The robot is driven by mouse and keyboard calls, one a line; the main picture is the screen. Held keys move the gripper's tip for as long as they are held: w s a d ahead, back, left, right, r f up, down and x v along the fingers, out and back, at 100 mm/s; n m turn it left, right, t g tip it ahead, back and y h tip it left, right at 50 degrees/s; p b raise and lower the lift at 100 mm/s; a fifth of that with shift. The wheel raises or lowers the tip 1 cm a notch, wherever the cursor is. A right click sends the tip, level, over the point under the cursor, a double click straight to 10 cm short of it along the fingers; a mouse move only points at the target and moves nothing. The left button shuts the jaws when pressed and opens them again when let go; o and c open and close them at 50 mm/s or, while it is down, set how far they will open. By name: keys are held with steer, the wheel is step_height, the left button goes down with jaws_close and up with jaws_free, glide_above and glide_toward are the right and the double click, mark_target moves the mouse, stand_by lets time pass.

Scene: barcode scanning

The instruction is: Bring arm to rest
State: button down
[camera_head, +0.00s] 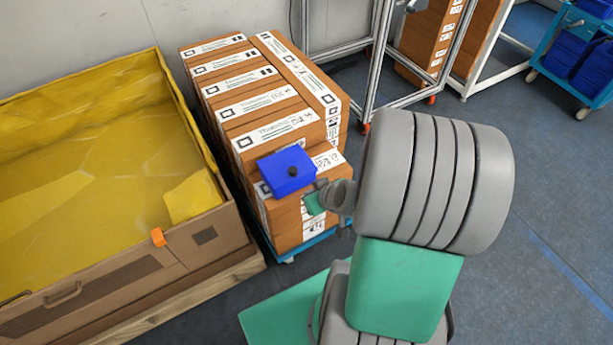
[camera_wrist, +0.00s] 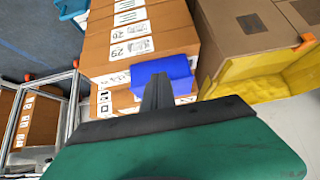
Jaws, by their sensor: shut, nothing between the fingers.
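My gripper (camera_wrist: 157,82) shows in the wrist view as dark fingers held together, with nothing between them. Its green and black housing fills the bottom of that view. Beyond the fingers is a blue block-like object (camera_wrist: 178,70), partly covered by them. A blue object (camera_head: 287,171) also shows in the head view, in front of the near end of the stacked boxes. My arm reaches forward from the lower right there, with thick grey and green links. Those links hide most of the wrist, and the fingers are not clear in the head view.
Brown labelled boxes (camera_head: 262,90) are stacked on a blue base (camera_head: 300,250). A large brown crate (camera_head: 215,232) with a yellow lining stands at left. White-framed racks (camera_head: 372,75) and a blue cart (camera_head: 570,85) are behind. The floor at right is clear.

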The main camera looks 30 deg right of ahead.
steer(key=s+a+r+g+p, duration=0.1)
steer(key=a+r+p, duration=0.2)
steer(key=r, duration=0.6)
steer(key=s+a+r+g+p, duration=0.2)
steer(key=a+r+p, duration=0.2)
steer(key=r, duration=0.6)
steer(key=s+a+r+g+p, duration=0.1)
steer(key=a+r+p, duration=0.2)
steer(key=r, duration=0.7)
steer(key=shift+s+a+m+g+h+p, duration=0.15)
steer(key=shift+s+m+g+h+p, duration=0.2)
steer(key=shift+p, duration=0.55)
